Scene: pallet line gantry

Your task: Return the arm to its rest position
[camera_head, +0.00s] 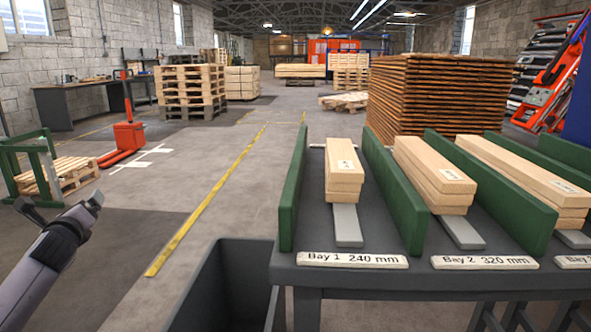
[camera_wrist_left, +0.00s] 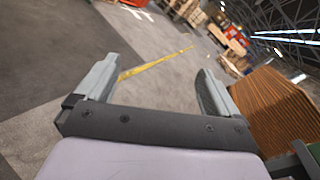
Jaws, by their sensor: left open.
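My left arm comes in at the lower left of the head view. Its gripper (camera_head: 62,207) is raised over the open floor, left of the bay table (camera_head: 400,283). The left wrist view shows the two fingers of the gripper (camera_wrist_left: 155,85) spread wide apart, with only floor and a yellow line between them. It holds nothing and touches nothing. My right gripper is in neither view.
Green dividers (camera_head: 292,190) separate the bays, which hold stacked wooden boards (camera_head: 345,172). A dark open bin (camera_head: 225,290) stands at the table's left end. A red pallet jack (camera_head: 128,137) and a green frame (camera_head: 42,165) stand left. The floor between is clear.

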